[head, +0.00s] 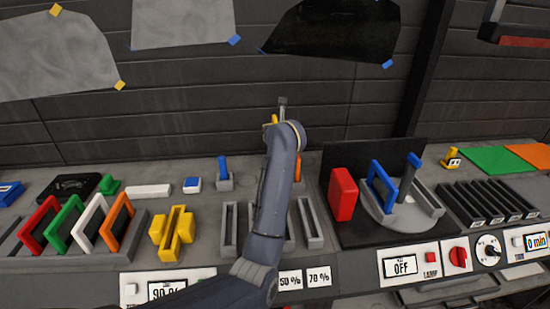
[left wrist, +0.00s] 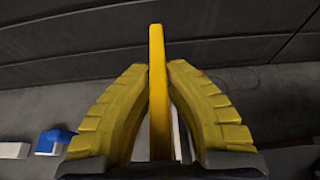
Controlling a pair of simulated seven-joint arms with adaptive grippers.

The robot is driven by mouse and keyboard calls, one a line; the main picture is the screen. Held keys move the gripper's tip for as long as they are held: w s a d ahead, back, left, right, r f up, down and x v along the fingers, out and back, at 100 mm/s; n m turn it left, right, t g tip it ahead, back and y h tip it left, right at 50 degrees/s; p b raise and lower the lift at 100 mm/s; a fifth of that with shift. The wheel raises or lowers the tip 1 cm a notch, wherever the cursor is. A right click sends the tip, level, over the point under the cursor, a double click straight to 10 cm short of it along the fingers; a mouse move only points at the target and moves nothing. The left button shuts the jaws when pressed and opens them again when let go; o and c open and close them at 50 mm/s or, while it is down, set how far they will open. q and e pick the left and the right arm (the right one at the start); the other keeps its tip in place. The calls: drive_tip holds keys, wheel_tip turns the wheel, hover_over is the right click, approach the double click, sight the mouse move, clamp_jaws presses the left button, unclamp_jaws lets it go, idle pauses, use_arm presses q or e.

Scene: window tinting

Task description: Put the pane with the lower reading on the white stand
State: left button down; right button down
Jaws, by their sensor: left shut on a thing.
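My left gripper (left wrist: 158,70) is shut on a thin upright yellow piece (left wrist: 157,95), seen edge-on between its ribbed yellow fingers. In the head view my wrist hides most of the gripper and what it holds. Framed panes in red (head: 38,222), green (head: 64,222), white (head: 89,222) and orange (head: 116,222) stand in a grey rack at the left. A blue-framed pane (head: 383,187) stands on a rounded light grey stand (head: 402,220). A display (head: 167,290) starts with "90", partly covered by my arm. I cannot single out the white stand. My right gripper is out of view.
A yellow slotted block (head: 172,235) and a white bar (head: 148,191) lie left of my arm. Grey slots (head: 314,222) with 50 % and 70 % labels are partly behind it. A red block (head: 342,193), dark rack (head: 487,203) and lamp display reading OFF (head: 400,266) are right.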

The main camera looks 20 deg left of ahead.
use_arm(q)
wheel_tip(320, 180, down, 10)
drive_tip(key=shift+f, duration=0.25)
idle(0.4)
drive_tip(key=shift+f, duration=0.15)
drive_tip(key=c, duration=1.5)
unclamp_jaws()
drive_tip(key=shift+v, duration=2.8)
drive_tip(key=shift+w+a, duration=0.1)
